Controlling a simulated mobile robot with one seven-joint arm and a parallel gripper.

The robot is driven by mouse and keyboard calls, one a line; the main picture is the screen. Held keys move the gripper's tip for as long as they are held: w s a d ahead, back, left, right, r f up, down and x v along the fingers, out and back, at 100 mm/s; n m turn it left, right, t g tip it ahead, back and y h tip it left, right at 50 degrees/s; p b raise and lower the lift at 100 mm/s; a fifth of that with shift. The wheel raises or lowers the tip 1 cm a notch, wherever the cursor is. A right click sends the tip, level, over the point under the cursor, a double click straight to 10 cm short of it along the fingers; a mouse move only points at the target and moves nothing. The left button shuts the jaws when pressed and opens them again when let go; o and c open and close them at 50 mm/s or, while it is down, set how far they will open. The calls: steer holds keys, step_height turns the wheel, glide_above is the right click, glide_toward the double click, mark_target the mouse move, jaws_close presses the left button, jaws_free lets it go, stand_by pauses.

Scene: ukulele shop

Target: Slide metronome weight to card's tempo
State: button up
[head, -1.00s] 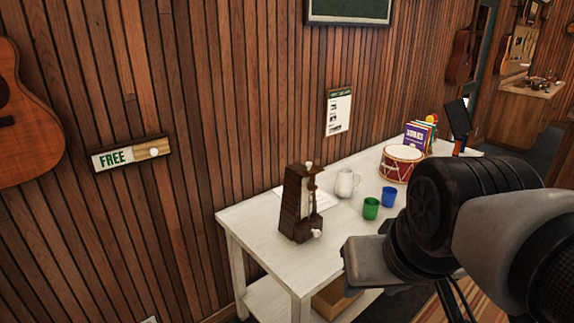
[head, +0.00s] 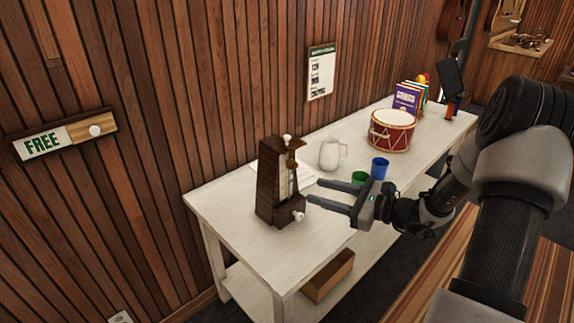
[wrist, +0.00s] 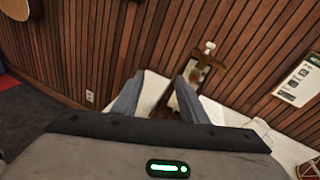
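A dark brown wooden metronome (head: 268,185) stands upright near the left end of the white table. It has a white knob (head: 287,138) on top, a brown piece just below it, a pale strip on its front and another white knob (head: 298,216) low on its right. I cannot tell which part is the weight. A white sheet (head: 244,181) lies behind it. A printed card (head: 321,72) hangs on the wall; its text is too small to read. My gripper (head: 313,190) is open and empty, fingertips just right of the metronome. The metronome (wrist: 190,100) also shows between the fingers in the wrist view.
On the white table (head: 235,235) stand a white jug (head: 332,155), a green cup (head: 359,178), a blue cup (head: 379,168), a red drum (head: 391,131) and books (head: 406,98). The green cup is close behind my gripper. A FREE sign (head: 43,143) with a slider is on the wall.

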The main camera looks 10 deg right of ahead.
steer(key=w+d+f+m+t+h, duration=0.2)
steer(key=w+d+f+m+t, duration=0.15)
steer(key=d+m, duration=0.2)
steer(key=p, duration=0.2)
glide_toward(296, 166)
steer(key=shift+n+t, duration=0.25)
steer(key=x, duration=0.9)
steer(key=shift+a, duration=0.2)
jaws_close()
